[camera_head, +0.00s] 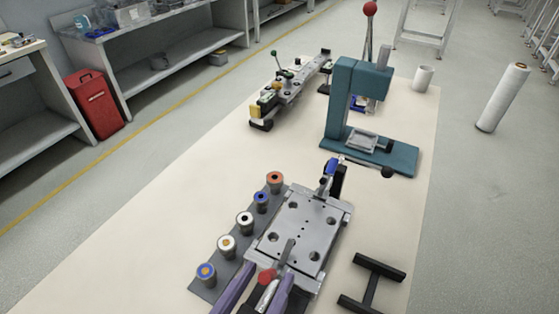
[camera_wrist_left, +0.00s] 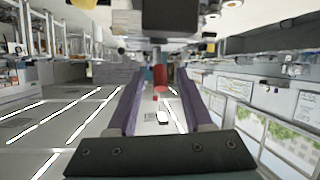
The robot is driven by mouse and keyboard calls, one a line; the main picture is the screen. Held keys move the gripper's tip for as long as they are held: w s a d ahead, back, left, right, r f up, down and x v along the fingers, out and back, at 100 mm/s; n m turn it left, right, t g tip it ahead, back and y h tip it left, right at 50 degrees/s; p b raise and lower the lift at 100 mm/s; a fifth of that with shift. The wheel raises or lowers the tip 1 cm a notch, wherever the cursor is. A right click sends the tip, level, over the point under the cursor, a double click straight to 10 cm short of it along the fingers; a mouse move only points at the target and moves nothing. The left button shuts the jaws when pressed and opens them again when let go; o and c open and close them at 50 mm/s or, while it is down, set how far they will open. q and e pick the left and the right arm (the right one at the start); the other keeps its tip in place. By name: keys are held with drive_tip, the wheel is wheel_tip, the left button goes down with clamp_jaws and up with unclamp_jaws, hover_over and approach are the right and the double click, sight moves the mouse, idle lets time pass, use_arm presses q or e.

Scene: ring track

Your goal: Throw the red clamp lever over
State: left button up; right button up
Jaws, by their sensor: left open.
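The red clamp lever (camera_head: 267,275) is at the near end of a grey metal fixture plate (camera_head: 317,214). Its red end shows between the purple fingers of my left gripper (camera_head: 270,272), which is open with one finger on each side. In the left wrist view the red lever (camera_wrist_left: 160,78) stands between the two fingers, with a visible gap on both sides. Whether a finger touches it cannot be told. A blue-handled clamp (camera_head: 330,168) is at the plate's far end. My right gripper is not in view.
A strip with several coloured-ring cylinders (camera_head: 227,244) lies left of the plate. A teal press (camera_head: 340,105) stands behind it and a black I-shaped stand (camera_head: 371,284) to its right. Another fixture (camera_head: 290,85) is farther back. The left of the table is clear.

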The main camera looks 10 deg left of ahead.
use_arm(q)
drive_tip(key=p+v, duration=0.1)
drive_tip(key=v, duration=0.9)
drive_tip(key=shift+w, duration=0.1)
